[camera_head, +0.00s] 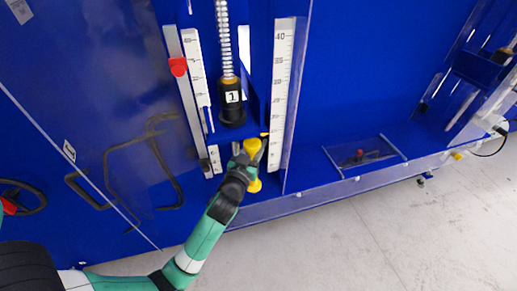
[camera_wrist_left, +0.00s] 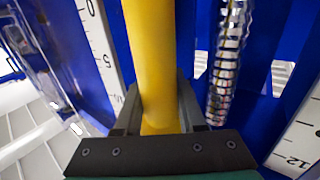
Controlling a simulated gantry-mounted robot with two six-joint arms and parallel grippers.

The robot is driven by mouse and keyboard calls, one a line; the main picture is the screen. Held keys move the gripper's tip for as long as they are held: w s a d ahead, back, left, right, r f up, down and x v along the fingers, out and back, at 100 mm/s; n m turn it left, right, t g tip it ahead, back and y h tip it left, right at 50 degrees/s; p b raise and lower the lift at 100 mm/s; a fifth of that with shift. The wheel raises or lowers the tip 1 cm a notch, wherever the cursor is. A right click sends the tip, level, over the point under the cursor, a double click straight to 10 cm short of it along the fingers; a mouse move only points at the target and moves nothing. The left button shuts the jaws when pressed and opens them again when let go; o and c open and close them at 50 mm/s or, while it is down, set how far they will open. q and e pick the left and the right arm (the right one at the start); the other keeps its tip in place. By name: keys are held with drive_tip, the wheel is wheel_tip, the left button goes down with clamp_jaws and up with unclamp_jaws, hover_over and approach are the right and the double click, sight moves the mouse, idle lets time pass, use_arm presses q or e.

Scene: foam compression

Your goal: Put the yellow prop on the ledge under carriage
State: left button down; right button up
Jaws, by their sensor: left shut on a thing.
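My left gripper (camera_head: 247,164) is shut on the yellow prop (camera_head: 253,185). The prop's wider ends show above and below the jaws in the head view. In the left wrist view, the prop (camera_wrist_left: 150,55) is a yellow shaft between the two dark fingers (camera_wrist_left: 158,108). The black carriage (camera_head: 232,112), marked "1", hangs below a spring (camera_head: 225,45), above and a little left of the prop in the picture. A blue ledge (camera_head: 275,208) runs along the bottom of the bay; whether the prop touches it cannot be told. My right gripper is not in view.
White scales stand left (camera_head: 198,85) and right (camera_head: 282,90) of the carriage. A clear panel (camera_head: 298,110) edges the bay on the right. A red pointer (camera_head: 178,67) sits at the left rail. A shallow tray (camera_head: 340,163) lies farther right.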

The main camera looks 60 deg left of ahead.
use_arm(q)
drive_tip(key=shift+w+a+f+b, duration=0.25)
drive_tip(key=shift+w+f+b, duration=0.1)
drive_tip(key=shift+f, duration=0.2)
drive_tip(key=shift+w+a+f+b, duration=0.2)
drive_tip(key=shift+a+f+b, duration=0.1)
drive_tip(key=shift+f, duration=0.25)
drive_tip(key=shift+w+a+f+b, duration=0.25)
drive_tip(key=shift+w+f+b, duration=0.1)
drive_tip(key=shift+f, duration=0.3)
drive_tip(key=c, duration=0.8)
unclamp_jaws()
drive_tip(key=shift+f, duration=0.15)
drive_tip(key=shift+o, duration=0.2)
